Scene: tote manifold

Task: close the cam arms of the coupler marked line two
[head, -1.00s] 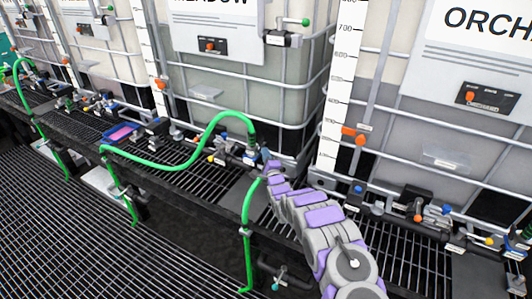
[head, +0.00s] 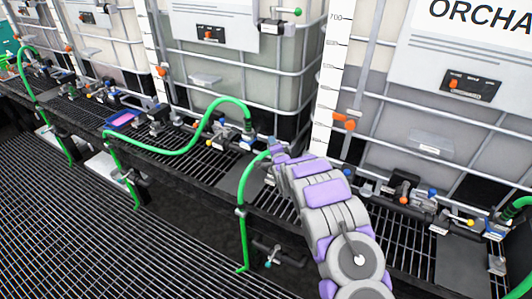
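A green hose (head: 212,111) arches over the grated shelf and ends at a coupler (head: 248,136) with blue and grey parts, at the foot of the tank in the middle. I cannot read a line two mark on it, and its cam arms are too small to make out. My gripper (head: 274,150) is at the far end of my purple and grey arm, just right of this coupler. The arm hides much of the gripper, so I cannot tell whether its fingers are open or touch anything. A second green hose (head: 243,225) runs down from beside the gripper.
Caged tanks stand behind the shelf, one with an ORCHARD-like label (head: 480,12) cut off at the edge. A valve with an orange handle (head: 404,199) sits at right. A pink-lined tray (head: 123,119) lies at left. The floor grating (head: 120,240) in front looks clear.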

